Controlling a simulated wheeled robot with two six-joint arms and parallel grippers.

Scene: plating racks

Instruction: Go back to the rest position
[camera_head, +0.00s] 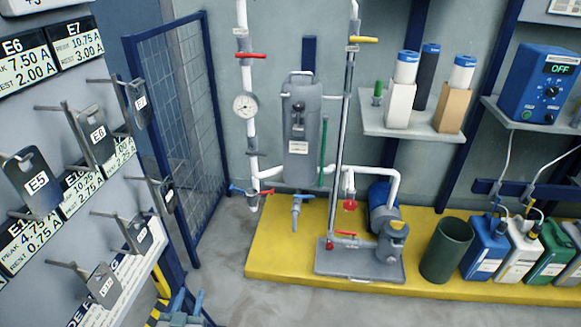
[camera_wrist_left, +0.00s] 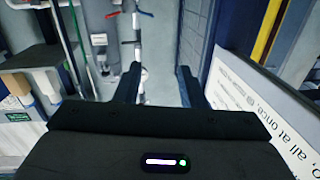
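My left gripper (camera_head: 189,302) shows at the bottom edge of the head view, left of centre, low in front of the tag rack. In the left wrist view its two dark fingers (camera_wrist_left: 158,88) stand apart with nothing between them. Most of my left arm is outside the head view. My right gripper is in neither view.
A tag rack (camera_head: 75,170) with several grey tags on pegs stands close on the left. A blue mesh panel (camera_head: 185,110) is behind it. A yellow plinth (camera_head: 285,245) bears a grey tank (camera_head: 299,135), pipes and a pump. Grey floor (camera_head: 225,260) lies in front.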

